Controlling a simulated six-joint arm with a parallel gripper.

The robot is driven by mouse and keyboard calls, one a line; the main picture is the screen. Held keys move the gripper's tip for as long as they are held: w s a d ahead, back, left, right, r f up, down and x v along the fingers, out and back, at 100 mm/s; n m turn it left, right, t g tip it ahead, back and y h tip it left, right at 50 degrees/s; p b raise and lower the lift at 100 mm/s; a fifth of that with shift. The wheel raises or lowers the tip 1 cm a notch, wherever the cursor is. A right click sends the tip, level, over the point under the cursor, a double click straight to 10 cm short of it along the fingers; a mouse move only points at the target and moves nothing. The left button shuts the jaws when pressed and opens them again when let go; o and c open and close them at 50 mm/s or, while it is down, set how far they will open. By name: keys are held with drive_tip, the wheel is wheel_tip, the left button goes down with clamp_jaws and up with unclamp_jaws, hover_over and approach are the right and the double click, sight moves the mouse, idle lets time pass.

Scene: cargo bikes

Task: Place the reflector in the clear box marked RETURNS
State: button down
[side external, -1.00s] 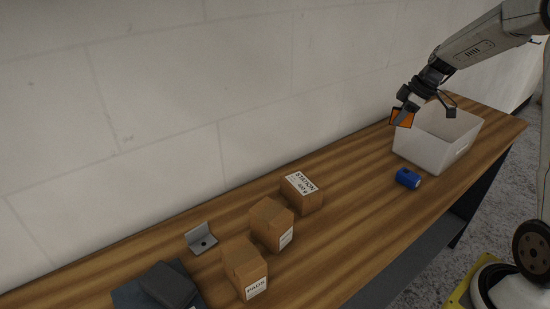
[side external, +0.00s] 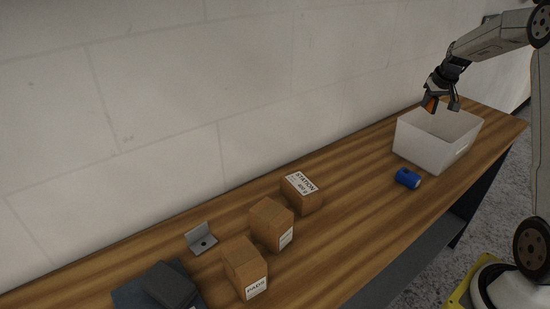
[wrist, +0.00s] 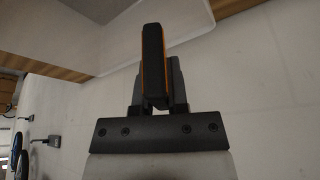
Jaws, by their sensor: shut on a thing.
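My gripper (side external: 442,104) is above the clear box (side external: 430,147), over its back left part, and is shut on the orange reflector (side external: 431,105). Much of the reflector is hidden by the fingers in the side view. In the wrist view the reflector (wrist: 153,62) shows edge-on as a dark slab with thin orange edges between the fingers. The box is translucent and open at the top, with a small label on its right side whose text is too small to read. The box wall (wrist: 120,50) also shows in the wrist view.
A blue can (side external: 407,178) lies on the wooden bench (side external: 350,215) in front of the box. Several cardboard boxes (side external: 271,224), a grey metal bracket (side external: 202,239) and dark folded cloth-like items (side external: 168,285) are to the left. A pale wall runs behind the bench.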

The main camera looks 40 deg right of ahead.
drive_tip(key=s+d+m+g+h, duration=0.2)
drive_tip(key=s+d+m, duration=0.1)
drive_tip(key=d+m, duration=0.6)
drive_tip(key=shift+n, duration=0.7)
drive_tip(key=shift+w+d+f, duration=0.1)
drive_tip(key=shift+d+f, duration=0.15)
drive_tip(key=shift+f, duration=1.95)
drive_tip(key=shift+w+d+f, duration=0.1)
drive_tip(key=shift+d+f, duration=0.1)
drive_tip(key=shift+f, duration=2.05)
drive_tip(key=shift+w+d+f, duration=0.1)
drive_tip(key=shift+d+f, duration=0.15)
drive_tip(key=shift+f, duration=1.95)
drive_tip(key=shift+f, duration=0.1)
drive_tip(key=shift+f, duration=1.75)
drive_tip(key=shift+f, duration=0.15)
drive_tip(key=c, duration=0.6)
unclamp_jaws()
drive_tip(key=shift+c, duration=0.2)
